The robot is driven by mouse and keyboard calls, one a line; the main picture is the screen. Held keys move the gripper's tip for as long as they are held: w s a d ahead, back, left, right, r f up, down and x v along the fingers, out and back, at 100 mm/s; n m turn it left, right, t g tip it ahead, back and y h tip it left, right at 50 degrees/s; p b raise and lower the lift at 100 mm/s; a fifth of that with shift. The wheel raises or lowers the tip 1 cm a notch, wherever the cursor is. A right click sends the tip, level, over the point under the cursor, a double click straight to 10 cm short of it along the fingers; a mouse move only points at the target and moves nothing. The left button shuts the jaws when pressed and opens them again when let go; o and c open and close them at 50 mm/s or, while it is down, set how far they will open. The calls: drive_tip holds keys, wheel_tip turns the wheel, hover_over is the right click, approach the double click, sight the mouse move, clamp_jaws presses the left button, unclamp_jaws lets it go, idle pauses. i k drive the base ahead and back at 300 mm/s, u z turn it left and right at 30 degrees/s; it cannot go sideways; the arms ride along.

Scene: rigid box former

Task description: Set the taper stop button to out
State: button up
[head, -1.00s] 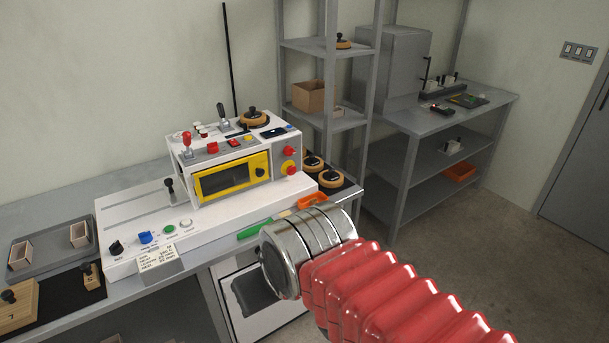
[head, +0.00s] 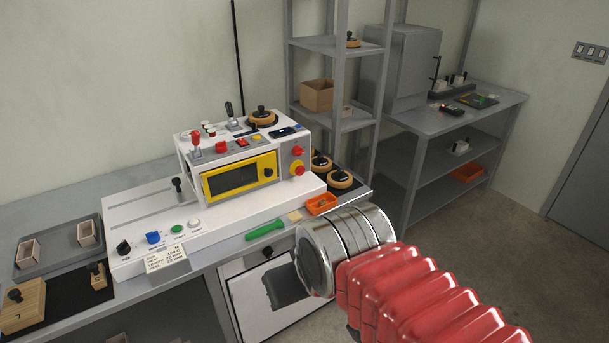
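The white machine (head: 135,213) stands on the grey bench, with a yellow-framed dark window on its raised box. A red knob (head: 298,151) and a red button on a yellow base (head: 298,168) sit right of the window. A black, a blue (head: 153,238), a green (head: 177,229) and a white button line the low front edge. I cannot read which one is the taper stop button, nor whether it is in or out. My arm's metal wrist section and red bellows are at the lower right, apart from the machine.
A green-handled tool (head: 264,229) and an orange tray (head: 321,204) lie at the bench's front right. Round wooden knobbed pieces (head: 340,179) stand behind them. A grey tray (head: 60,250) and wooden blocks are at left. A label card (head: 166,259) hangs at the front edge.

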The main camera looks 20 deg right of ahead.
sight(299, 170)
drive_tip(key=u, duration=0.05)
drive_tip(key=i, duration=1)
drive_tip(key=z, duration=0.05)
